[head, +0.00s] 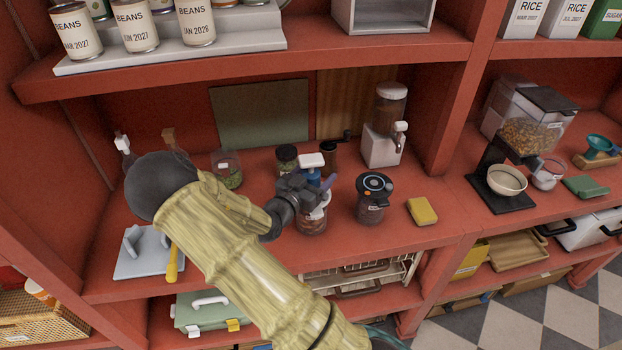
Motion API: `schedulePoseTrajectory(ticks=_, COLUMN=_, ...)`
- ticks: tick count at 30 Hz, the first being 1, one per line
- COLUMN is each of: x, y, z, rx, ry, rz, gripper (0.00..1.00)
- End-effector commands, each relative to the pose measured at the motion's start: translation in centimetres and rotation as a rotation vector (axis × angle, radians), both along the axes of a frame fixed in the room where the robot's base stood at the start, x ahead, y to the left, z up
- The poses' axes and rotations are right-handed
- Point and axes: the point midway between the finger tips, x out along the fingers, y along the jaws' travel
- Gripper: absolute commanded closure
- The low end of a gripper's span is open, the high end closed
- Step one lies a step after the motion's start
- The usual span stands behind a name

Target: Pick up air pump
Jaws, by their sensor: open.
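The air pump (312,161), with a white top and a blue body, stands upright among the jars on the middle shelf. Its lower part is hidden behind my gripper. My gripper (318,186) is open, its dark fingers at the pump's blue body. I cannot tell whether they touch it. A clear jar with dark contents (312,226) is directly below the gripper. Whether the pump rests on this jar is hidden.
A jar with a dark round-buttoned lid (372,199) and a yellow sponge (422,211) are to the right. Behind are a dark-lidded jar (287,158), a grinder (329,155) and a dispenser (383,140). An upper shelf (330,58) hangs above. Bare shelf lies around the sponge.

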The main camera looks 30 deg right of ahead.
Motion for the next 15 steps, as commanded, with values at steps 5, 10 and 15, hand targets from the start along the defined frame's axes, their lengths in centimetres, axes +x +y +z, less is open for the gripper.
schedulePoseTrajectory(ticks=5, x=0.00, y=0.04, z=-0.05, rx=0.000, ry=0.000, rz=0.000, gripper=0.29)
schedulePoseTrajectory(ticks=10, x=-0.02, y=0.05, z=-0.05, rx=0.000, ry=0.000, rz=0.000, gripper=0.29)
schedulePoseTrajectory(ticks=15, x=-0.02, y=0.06, z=-0.04, rx=0.000, ry=0.000, rz=0.000, gripper=0.37)
